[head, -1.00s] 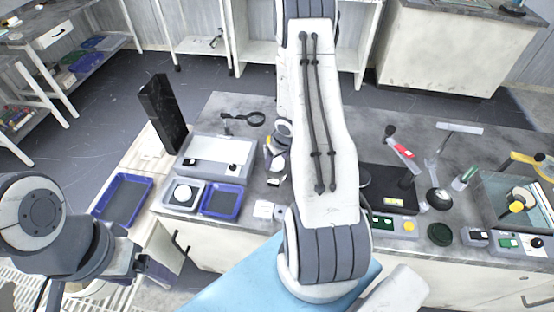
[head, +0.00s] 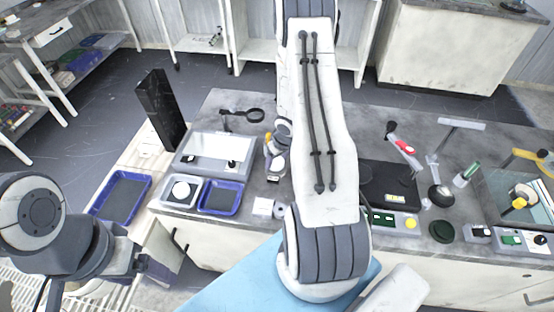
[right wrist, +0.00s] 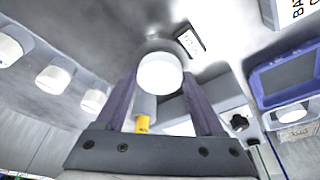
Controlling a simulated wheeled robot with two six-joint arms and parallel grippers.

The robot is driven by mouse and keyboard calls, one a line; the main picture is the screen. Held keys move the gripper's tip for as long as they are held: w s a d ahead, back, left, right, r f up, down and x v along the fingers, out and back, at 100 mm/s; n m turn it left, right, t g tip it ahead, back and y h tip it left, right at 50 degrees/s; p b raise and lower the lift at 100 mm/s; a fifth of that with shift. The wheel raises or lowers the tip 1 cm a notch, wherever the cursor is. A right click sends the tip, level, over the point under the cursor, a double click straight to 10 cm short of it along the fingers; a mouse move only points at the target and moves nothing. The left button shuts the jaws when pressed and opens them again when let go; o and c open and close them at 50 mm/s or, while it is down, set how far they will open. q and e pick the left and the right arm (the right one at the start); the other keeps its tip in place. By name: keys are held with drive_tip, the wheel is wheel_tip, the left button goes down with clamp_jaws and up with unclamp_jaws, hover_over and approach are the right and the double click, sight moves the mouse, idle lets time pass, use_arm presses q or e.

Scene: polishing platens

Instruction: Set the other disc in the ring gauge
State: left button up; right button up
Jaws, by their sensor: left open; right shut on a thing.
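In the right wrist view a pale, round-faced disc (right wrist: 160,72) sits between the fingertips of my right gripper (right wrist: 160,80), which is shut on it. A grey rounded rim shows just behind the disc; I cannot tell whether it is the ring gauge. In the head view my right arm hides much of the bench middle, and the held disc is not clear there. My left gripper (head: 142,262) is open and empty, low at the left, away from the bench-top objects. A white round piece (head: 181,191) lies in a grey tray (head: 166,203).
A blue tray (head: 219,211) stands beside the grey tray, and another blue tray (head: 122,197) lies further left. A tall black block (head: 160,110) stands behind them. A magnifier (head: 254,115) lies at the back. A dark green round piece (head: 441,232) is at the right.

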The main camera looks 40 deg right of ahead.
drive_tip(key=shift+f, duration=0.45)
idle(1.0)
drive_tip(key=o, duration=1.5)
drive_tip(key=shift+r, duration=0.1)
drive_tip(key=p+v, duration=0.5)
drive_tip(key=v, duration=0.5)
drive_tip(key=shift+s+r+p, duration=0.1)
drive_tip(key=shift+r+p, duration=0.05)
drive_tip(key=shift+p, duration=0.15)
